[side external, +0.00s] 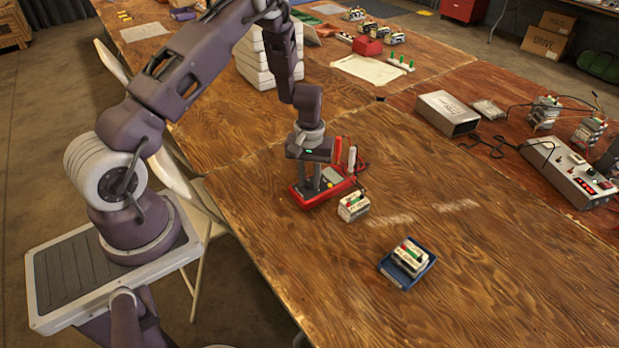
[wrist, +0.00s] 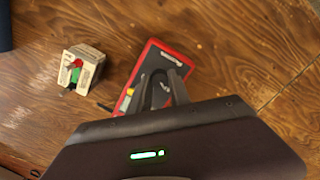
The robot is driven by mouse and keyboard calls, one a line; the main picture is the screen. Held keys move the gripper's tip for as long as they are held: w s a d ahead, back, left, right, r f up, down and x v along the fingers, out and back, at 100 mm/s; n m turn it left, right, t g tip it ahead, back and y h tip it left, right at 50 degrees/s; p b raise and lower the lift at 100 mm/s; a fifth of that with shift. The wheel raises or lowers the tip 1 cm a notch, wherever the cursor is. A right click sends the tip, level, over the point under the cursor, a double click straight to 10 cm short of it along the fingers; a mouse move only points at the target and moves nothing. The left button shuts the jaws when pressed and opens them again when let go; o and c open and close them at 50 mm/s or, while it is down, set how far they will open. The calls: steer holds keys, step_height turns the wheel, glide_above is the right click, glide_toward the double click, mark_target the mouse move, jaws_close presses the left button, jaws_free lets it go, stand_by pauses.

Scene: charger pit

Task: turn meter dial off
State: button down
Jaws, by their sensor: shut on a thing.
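A red and dark meter (side external: 316,192) lies on the wooden table below my gripper; it also shows in the wrist view (wrist: 153,62). My gripper (side external: 309,187) points down over the meter, its fingers close together at the meter's face. In the wrist view my gripper (wrist: 163,82) is over the middle of the meter. It is shut on the meter's dial, which is mostly hidden between and behind the fingers. A yellow patch shows on the meter beside the fingers.
A white battery block (side external: 353,206) with red and green on top stands close right of the meter. A blue tray (side external: 407,263) holding a similar block is farther right. Red and white upright probes (side external: 345,155) stand behind the meter. The table's front is clear.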

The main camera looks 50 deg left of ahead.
mark_target(310, 183)
steer(key=shift+n, duration=0.3)
steer(key=c, duration=1.2)
jaws_free()
step_height(310, 183, up, 7)
steer(key=shift+r, duration=0.1)
